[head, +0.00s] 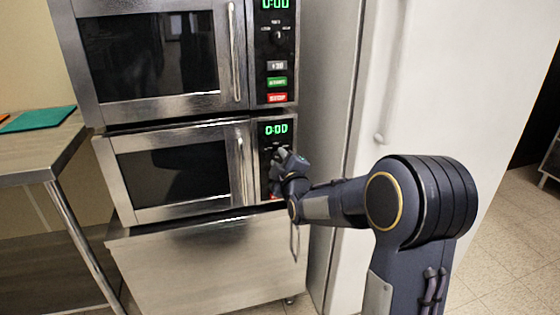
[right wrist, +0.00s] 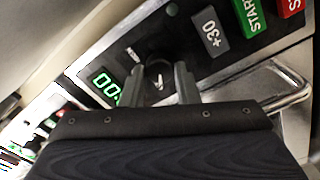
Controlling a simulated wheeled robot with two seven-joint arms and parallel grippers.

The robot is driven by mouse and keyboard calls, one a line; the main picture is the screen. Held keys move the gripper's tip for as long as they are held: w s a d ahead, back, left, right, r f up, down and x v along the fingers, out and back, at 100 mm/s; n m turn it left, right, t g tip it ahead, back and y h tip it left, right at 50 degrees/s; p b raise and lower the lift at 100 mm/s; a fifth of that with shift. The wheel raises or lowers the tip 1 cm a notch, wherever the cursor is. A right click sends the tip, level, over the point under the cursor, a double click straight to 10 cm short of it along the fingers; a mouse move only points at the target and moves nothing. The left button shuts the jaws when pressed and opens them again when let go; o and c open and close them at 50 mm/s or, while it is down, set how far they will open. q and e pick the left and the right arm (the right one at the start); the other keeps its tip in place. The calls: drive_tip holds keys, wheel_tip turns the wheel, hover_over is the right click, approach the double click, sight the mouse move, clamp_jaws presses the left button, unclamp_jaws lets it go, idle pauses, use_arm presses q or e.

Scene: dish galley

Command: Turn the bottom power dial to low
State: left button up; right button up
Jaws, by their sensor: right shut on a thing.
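Two steel microwaves are stacked in the head view. The bottom microwave (head: 125,178) has a black control panel with a green 0:00 display (head: 276,128). My right gripper (head: 281,157) is at this panel, just below the display, and hides the bottom dial there. In the right wrist view, my right gripper's fingers (right wrist: 160,84) are on both sides of the dark bottom power dial (right wrist: 157,69), shut on it. A small white mark shows between the fingers. I cannot tell which setting the dial points to. My left gripper is in neither view.
The top microwave (head: 88,105) has its own dial (head: 278,35). The +30 (right wrist: 210,33) and START (right wrist: 249,14) buttons lie beside my fingers. A bar door handle (right wrist: 290,98) is close by. A tall white fridge (head: 335,90) stands at right, a counter (head: 40,150) at left.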

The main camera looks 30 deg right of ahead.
drive_tip(key=o, duration=1)
drive_tip(key=shift+c, duration=0.2)
drive_tip(key=p+v, duration=0.1)
drive_tip(key=v, duration=0.6)
drive_tip(key=shift+s, duration=0.4)
drive_tip(key=s+a+f+m+g+y, duration=0.3)
drive_tip(key=s+a+m+g, duration=0.15)
drive_tip(key=s, duration=0.55)
drive_tip(key=s+a+f+m+g+y, duration=0.25)
drive_tip(key=s+a, duration=0.25)
drive_tip(key=s, duration=0.4)
drive_tip(key=s+a+f+m+g+y, duration=0.3)
drive_tip(key=s+a+m+g, duration=0.15)
drive_tip(key=s, duration=0.55)
wheel_tip(320, 180, up, 24)
drive_tip(key=p, duration=2.5)
drive_tip(key=shift+s+a+r, duration=0.2)
drive_tip(key=shift+s+a, duration=0.1)
drive_tip(key=shift+s, duration=0.05)
